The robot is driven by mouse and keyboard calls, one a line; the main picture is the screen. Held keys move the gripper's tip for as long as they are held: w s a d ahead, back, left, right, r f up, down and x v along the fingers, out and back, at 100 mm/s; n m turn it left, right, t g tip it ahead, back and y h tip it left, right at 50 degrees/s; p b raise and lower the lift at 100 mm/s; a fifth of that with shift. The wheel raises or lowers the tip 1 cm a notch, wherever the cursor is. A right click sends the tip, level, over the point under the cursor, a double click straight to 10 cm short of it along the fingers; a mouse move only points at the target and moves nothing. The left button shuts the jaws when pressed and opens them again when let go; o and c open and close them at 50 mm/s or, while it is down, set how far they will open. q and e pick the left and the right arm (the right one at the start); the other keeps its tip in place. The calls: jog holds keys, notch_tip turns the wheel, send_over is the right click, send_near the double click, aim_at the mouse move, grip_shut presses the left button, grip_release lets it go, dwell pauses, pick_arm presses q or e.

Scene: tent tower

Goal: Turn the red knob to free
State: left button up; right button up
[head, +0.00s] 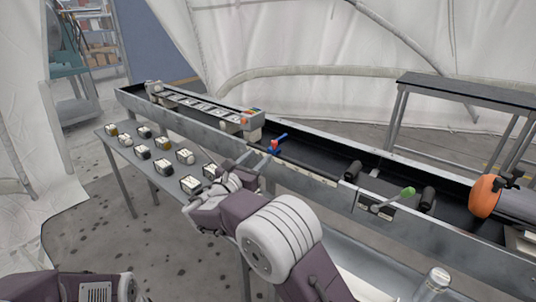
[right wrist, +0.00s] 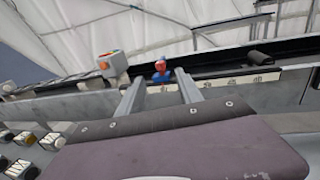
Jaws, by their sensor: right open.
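The red knob (head: 274,145) is small and sits with a blue lever (head: 281,138) on the near edge of the long grey conveyor trough. In the right wrist view the red knob (right wrist: 160,66) shows ahead, between the finger tips, with blue around it. My right gripper (head: 255,163) is open and empty, just short of the knob on its near left side. Its two fingers (right wrist: 158,84) point toward the knob; I see no contact. Which setting the knob points at is too small to read. My left gripper is out of view; only part of my left arm shows.
A green-tipped lever (head: 408,191) and an orange disc (head: 485,196) stand farther right along the trough (head: 310,184). Several small boxes lie on a low grey shelf (head: 133,171) at left. A box with an orange part (right wrist: 111,64) is left of the knob.

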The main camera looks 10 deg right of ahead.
aim_at(273, 143)
jog(key=b+x, duration=0.1)
jog(key=x, duration=0.8)
jog(key=shift+w+d, duration=0.1)
jog(key=shift+w, duration=0.1)
grip_shut()
